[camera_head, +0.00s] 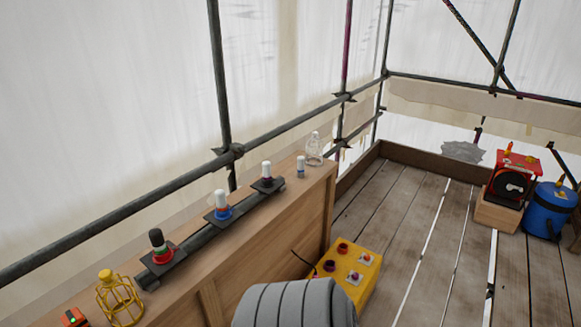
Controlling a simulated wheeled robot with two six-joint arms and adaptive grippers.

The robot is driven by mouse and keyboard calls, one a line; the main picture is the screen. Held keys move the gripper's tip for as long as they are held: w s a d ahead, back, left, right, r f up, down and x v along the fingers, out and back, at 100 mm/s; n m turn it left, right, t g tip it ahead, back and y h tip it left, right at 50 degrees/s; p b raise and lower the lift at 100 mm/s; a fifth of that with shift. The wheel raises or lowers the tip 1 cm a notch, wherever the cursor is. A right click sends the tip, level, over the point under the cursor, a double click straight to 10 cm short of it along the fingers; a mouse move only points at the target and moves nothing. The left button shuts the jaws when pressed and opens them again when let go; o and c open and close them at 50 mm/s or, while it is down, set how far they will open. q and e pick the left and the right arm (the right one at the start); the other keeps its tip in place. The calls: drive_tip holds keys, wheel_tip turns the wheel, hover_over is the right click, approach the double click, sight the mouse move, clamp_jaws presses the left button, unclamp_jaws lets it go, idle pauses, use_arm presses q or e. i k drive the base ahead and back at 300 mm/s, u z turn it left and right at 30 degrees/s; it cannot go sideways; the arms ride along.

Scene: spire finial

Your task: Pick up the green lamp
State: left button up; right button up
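No lamp that is plainly all green shows in the head view. A small lamp-like piece (160,246) with a black top, a green ring and a red base stands upright on a dark plate on the wooden ledge at the left. A yellow wire cage (119,298) stands on the ledge nearer to me. A small red box (73,318) with a tiny green spot is partly cut off at the bottom left corner. Neither of my grippers is in view.
A white-and-blue piece (221,205) and a white-topped piece (267,175) stand farther along the ledge (270,225), with a clear bottle (314,150) at its end. Scaffold rails run behind. The plank floor's middle is clear.

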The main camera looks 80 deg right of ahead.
sight(156, 237)
drive_tip(key=z, duration=2.15)
drive_tip(key=k, duration=0.55)
drive_tip(key=z, duration=0.85)
drive_tip(key=i, duration=0.95)
drive_tip(key=u, duration=0.35)
